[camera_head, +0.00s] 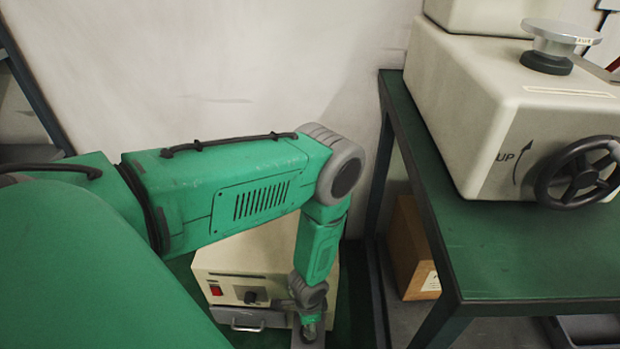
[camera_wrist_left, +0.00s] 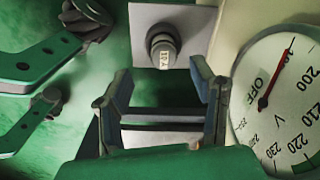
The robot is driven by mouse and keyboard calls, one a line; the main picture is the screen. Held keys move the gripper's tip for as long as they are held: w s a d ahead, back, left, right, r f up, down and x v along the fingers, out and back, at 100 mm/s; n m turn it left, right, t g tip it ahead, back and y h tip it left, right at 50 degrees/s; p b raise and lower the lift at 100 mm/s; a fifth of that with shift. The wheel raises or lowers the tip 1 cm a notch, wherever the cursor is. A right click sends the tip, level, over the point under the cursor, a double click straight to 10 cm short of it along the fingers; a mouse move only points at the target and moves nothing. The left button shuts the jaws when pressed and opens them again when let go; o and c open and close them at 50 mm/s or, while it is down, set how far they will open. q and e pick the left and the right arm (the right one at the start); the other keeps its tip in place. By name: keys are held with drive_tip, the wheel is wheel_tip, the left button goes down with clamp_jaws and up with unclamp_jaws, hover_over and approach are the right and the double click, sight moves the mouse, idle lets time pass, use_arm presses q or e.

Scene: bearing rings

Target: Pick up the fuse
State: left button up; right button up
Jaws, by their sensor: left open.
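A short grey cylinder with a printed pale end (camera_wrist_left: 162,52), which looks like the fuse, stands out from a light grey plate (camera_wrist_left: 197,22) in the left wrist view. My left gripper (camera_wrist_left: 162,88) is open and empty, its two fingers pointing toward the plate. The cylinder shows between and beyond the fingertips, and the fingers look apart from it. In the head view my left gripper (camera_head: 309,328) is small and low, in front of a cream box (camera_head: 265,250); I cannot make out the fuse there. My right gripper is not in view.
A round voltage dial (camera_wrist_left: 285,105) with a red needle is close to the right finger. The cream box has a red switch (camera_head: 216,290) and a black knob (camera_head: 250,297). A green table (camera_head: 500,250) with a handwheel machine (camera_head: 500,110) stands right; a cardboard box (camera_head: 408,250) is beneath.

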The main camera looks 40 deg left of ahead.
use_arm(q)
drive_tip(key=f, duration=0.1)
drive_tip(key=f+b, duration=0.1)
drive_tip(key=f, duration=0.1)
drive_tip(key=f+b, duration=0.1)
drive_tip(key=f, duration=0.1)
drive_tip(key=shift+w+a, duration=0.15)
drive_tip(key=shift+a, duration=0.15)
drive_tip(key=shift+f+b, duration=0.25)
drive_tip(key=shift+b, duration=0.05)
drive_tip(key=shift+d+r, duration=0.1)
drive_tip(key=shift+c, duration=0.4)
clamp_jaws()
